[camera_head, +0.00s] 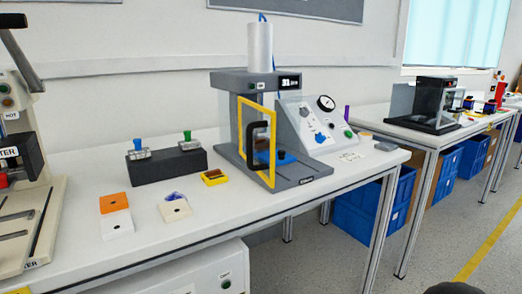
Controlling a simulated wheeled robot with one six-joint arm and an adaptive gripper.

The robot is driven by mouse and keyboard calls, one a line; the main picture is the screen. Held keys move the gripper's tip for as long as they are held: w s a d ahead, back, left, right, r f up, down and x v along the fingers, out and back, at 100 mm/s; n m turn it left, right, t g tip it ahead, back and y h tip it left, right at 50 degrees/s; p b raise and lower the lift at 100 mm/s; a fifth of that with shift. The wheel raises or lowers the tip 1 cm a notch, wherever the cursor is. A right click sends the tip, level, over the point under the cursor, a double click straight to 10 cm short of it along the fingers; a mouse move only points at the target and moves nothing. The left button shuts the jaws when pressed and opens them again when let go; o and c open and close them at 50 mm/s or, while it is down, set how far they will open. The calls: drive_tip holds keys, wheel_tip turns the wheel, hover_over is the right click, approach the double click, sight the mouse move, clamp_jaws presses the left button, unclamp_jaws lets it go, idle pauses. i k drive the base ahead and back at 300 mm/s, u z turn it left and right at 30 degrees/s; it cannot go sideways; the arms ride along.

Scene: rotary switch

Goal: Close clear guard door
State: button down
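The clear guard door (240,128) has a yellow frame and a black handle (260,135). It stands upright on the grey press (300,178), edge running from the press column toward the front left corner of its base. It looks swung open, standing at an angle to the front edge, though the hinge is not clear. Behind it, a blue part (284,157) sits on the press base. My gripper is not recognisable in this view.
A sloped control panel (318,125) with a gauge adjoins the press on the right. A black block (165,166) with two clamps, a yellow tray (214,177) and small orange and white blocks lie left. Another machine (20,190) stands far left. A dark rounded shape shows at the bottom right.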

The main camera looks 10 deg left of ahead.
sight(249, 158)
drive_tip(key=k, duration=0.75)
drive_tip(key=u, duration=0.7)
drive_tip(key=i, duration=0.5)
drive_tip(key=z, duration=0.05)
